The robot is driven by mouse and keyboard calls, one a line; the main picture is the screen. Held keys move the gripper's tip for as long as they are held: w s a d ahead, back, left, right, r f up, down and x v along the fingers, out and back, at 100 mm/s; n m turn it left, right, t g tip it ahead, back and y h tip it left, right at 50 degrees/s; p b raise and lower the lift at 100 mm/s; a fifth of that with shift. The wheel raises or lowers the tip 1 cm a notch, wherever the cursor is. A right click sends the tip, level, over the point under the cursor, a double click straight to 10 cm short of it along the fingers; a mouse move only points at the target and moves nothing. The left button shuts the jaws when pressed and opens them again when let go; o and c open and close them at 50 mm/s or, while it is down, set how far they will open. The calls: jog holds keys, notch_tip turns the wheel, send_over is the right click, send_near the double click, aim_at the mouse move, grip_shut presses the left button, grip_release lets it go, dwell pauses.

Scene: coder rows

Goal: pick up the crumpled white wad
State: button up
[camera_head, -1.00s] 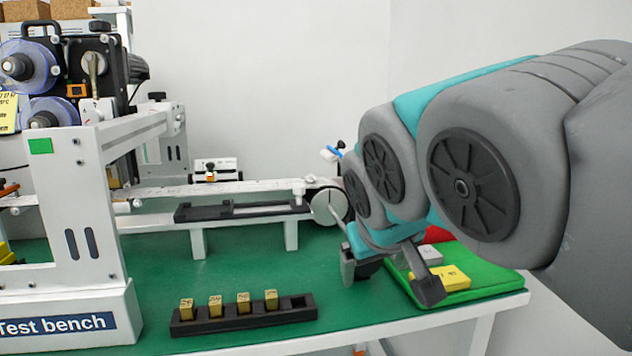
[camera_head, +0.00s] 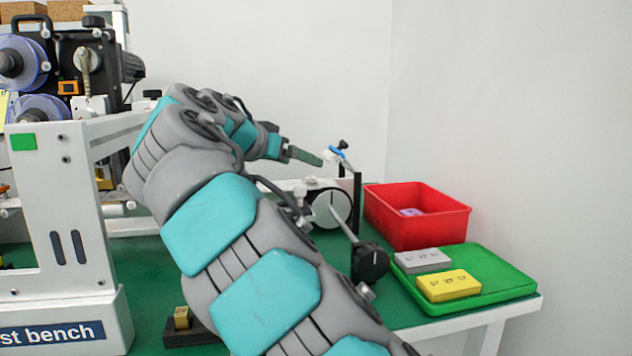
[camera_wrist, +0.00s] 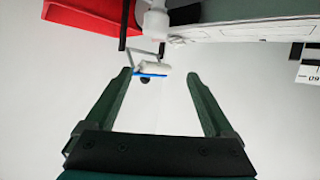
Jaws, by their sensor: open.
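No clearly crumpled white wad can be made out. A small white piece with a blue strip (camera_head: 334,154) sits by the top of a black post above the conveyor's end. It also shows in the wrist view (camera_wrist: 155,69), between my fingertips in the picture; its depth from them is unclear. My gripper (camera_head: 304,157) is just left of this piece in the head view. In the wrist view my gripper (camera_wrist: 158,75) has its two green fingers wide apart, with nothing seen held.
A red bin (camera_head: 425,230) with a purple item inside stands at right. A green tray (camera_head: 500,289) holds a grey block (camera_head: 422,261) and a yellow block (camera_head: 448,286). A black knob (camera_head: 370,262) stands left of the tray. My arm hides much of the bench.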

aim_at(307, 177)
jog(key=shift+w+a+f, duration=0.3)
jog(key=shift+a+f, duration=0.15)
jog(key=shift+a, duration=0.05)
jog(key=shift+w+a+f, duration=0.25)
jog(key=shift+a+f, duration=0.15)
jog(key=shift+a, duration=0.1)
jog(key=shift+w+a+f+y, duration=0.1)
jog(key=shift+w+f+y, duration=0.1)
jog(key=shift+y, duration=0.1)
jog(key=x, duration=0.7)
jog(key=shift+d+f, duration=0.3)
jog(key=shift+d, duration=0.05)
grip_shut()
jog(key=shift+a+r, duration=0.1)
jog(key=shift+w+r+p, duration=0.1)
jog(key=shift+r+p, duration=0.5)
jog(key=shift+r, duration=1.05)
jog(key=s+a+r+b, duration=0.1)
jog(key=s+b, duration=0.3)
jog(key=s, duration=1.2)
jog(key=shift+a+r, duration=0.3)
jog(key=shift+a, duration=0.6)
